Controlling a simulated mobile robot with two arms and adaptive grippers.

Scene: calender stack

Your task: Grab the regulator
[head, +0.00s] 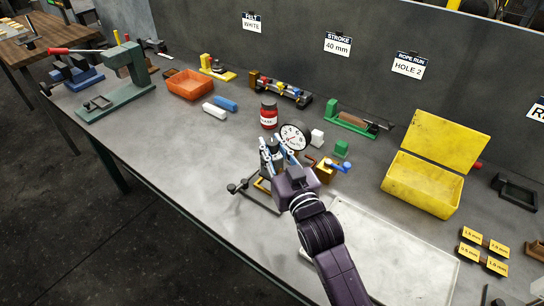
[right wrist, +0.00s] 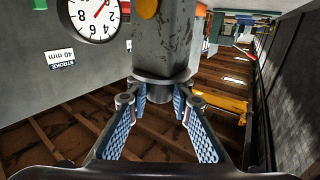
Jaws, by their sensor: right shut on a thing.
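The regulator shows in the right wrist view as a worn grey metal body (right wrist: 163,45) with a collar at its end. A round white dial with black numbers and a red needle (right wrist: 94,14) sits beside it; how the two join is hidden. My right gripper (right wrist: 160,95) has its blue ridged fingers on both sides of the regulator's narrow end and is shut on it. In the head view my right gripper (head: 270,160) is over the middle of the bench, just left of the dial (head: 295,137), and covers much of the regulator. My left gripper is out of view.
A dark frame stand (head: 262,202) is just below my gripper. A red jar (head: 269,116), a white block (head: 317,138) and a green block (head: 341,149) stand close by. A yellow open box (head: 422,183) and a pale tray (head: 395,255) are to the right. The front-left bench is clear.

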